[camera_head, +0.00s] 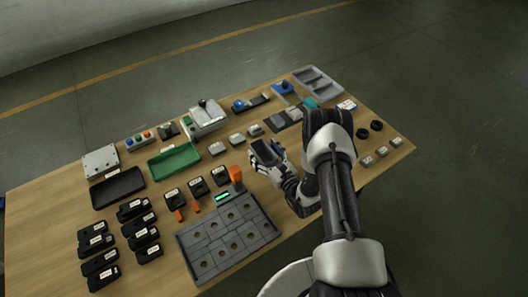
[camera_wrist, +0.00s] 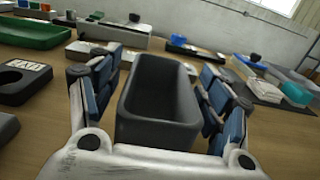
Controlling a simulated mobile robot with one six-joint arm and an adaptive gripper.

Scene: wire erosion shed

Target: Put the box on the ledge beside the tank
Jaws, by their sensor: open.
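A dark grey, open-topped box (camera_wrist: 158,128) stands upright between the two blue-padded fingers of my gripper (camera_wrist: 162,92). In the wrist view the fingers lie along its left and right sides, with narrow gaps, and its inside looks empty. In the head view my gripper (camera_head: 268,157) is low over the middle of the wooden table, around the dark box (camera_head: 264,151). My gripper is open. A grey tank-like basin with compartments (camera_head: 316,80) lies at the table's far right corner. I cannot tell which surface is the ledge.
A green tray (camera_head: 174,161), black tray (camera_head: 117,187) and white machine (camera_head: 205,120) are further back. Small grey blocks stand behind my gripper. Black rings (camera_head: 376,126) lie right of my arm.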

